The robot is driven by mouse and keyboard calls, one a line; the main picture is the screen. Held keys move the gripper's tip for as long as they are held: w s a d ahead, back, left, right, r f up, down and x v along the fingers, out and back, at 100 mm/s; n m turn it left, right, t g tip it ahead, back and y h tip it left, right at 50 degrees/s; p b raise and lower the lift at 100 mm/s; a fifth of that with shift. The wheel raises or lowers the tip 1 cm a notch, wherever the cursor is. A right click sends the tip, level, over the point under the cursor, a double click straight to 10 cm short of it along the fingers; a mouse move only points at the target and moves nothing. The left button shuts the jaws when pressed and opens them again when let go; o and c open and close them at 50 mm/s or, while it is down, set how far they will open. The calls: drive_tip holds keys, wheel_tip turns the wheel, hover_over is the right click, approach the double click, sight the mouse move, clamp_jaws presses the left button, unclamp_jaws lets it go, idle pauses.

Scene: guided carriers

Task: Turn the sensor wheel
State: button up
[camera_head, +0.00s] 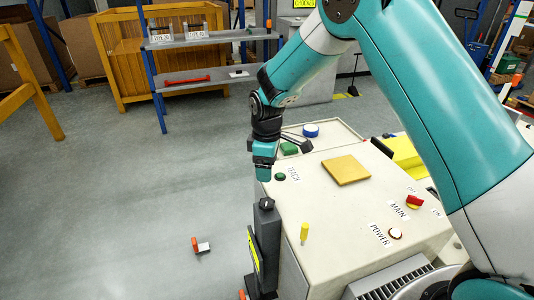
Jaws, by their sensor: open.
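The likely sensor wheel (266,203) is a small black knob on top of a dark upright post (267,240) with a yellow label, standing against the left side of the grey cabinet. My gripper (264,174) points down above the knob, a little apart from it in the picture. It seems empty and its jaws are open, though the gap between the fingers is hard to see from here. The wheel's markings are too small to read.
The cabinet top (325,205) carries a green TEACH button (279,177), a yellow plate (346,170), a yellow peg (304,232), a red MAIN switch (414,201) and a POWER button (395,233). A small orange and white object (201,246) lies on the open floor at left.

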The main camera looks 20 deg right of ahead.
drive_tip(key=shift+r, duration=1.8)
